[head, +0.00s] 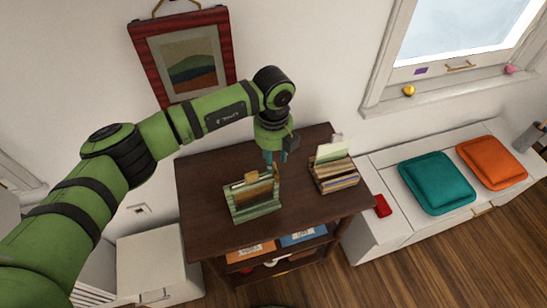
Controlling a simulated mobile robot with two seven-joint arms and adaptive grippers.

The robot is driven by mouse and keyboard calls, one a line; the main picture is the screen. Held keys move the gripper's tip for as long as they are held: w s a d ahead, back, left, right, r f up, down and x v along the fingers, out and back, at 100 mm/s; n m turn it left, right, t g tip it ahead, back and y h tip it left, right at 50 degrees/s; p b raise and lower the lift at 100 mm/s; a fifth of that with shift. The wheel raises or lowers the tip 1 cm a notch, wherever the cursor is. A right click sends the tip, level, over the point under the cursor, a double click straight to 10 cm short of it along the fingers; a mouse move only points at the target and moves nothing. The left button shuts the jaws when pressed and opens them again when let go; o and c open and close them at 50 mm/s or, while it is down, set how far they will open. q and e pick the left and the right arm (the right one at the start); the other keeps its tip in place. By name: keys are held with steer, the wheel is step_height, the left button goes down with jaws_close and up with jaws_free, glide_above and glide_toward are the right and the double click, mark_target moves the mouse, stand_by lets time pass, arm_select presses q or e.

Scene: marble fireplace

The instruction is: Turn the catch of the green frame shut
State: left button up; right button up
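The green frame (254,211) stands on the dark wooden cabinet, its green lower edge towards me and a brown panel inside it. A small tan piece (251,177) shows at its top edge; it may be the catch, but it is too small to tell how it is turned. My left gripper (275,161) points down just behind and to the right of the frame's top. I see no clear contact with the frame. Its fingers are small and close together, so I cannot tell whether they are open. My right gripper is out of view.
A box of upright cards (336,177) stands right of the frame on the cabinet (205,216). A red-framed picture (185,55) hangs on the wall behind my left arm. A white bench (390,225) with teal and orange cushions is at right. The cabinet's front left top is clear.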

mark_target(276, 172)
arm_select(q)
steer(key=shift+f+p, duration=0.3)
steer(key=shift+f, duration=1)
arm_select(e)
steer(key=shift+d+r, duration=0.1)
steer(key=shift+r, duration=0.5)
arm_select(q)
jaws_close()
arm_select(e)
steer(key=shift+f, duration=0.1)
